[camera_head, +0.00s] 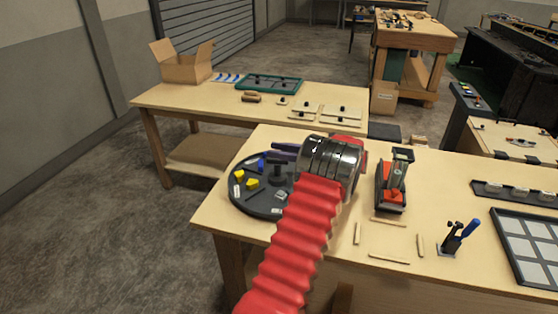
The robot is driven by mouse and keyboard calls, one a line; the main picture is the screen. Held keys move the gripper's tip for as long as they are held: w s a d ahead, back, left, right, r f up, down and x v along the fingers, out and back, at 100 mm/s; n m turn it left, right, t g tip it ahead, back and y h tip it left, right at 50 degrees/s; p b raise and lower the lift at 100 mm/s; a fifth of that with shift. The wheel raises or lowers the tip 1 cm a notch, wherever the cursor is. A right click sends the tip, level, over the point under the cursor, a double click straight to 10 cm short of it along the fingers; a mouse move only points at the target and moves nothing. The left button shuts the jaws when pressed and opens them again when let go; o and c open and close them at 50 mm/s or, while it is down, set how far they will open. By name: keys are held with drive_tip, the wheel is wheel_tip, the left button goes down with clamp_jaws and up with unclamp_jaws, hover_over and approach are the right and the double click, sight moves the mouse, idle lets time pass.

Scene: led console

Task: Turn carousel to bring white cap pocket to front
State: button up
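The carousel (248,202) is a dark round disc at the left front of the near table. A dark knob or post (278,170) rises near its middle. Yellow pieces (252,184), a blue piece (261,163) and small white pieces (237,191) show on its left side. I cannot tell which white piece is the cap. My gripper (284,151) is by the carousel's far right edge, its dark fingers pointing left. My red arm and silver wrist hide the carousel's right side. I cannot tell whether the fingers touch anything or are open.
A red and black device (392,188) stands right of my wrist. Thin wooden strips (389,259) lie in front of it. A small stand with a blue-handled tool (461,236) and a panelled tray (526,245) are farther right. A back table holds an open cardboard box (185,68).

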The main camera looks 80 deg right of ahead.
wheel_tip(320, 180, up, 5)
drive_tip(key=shift+r, duration=0.1)
idle(0.3)
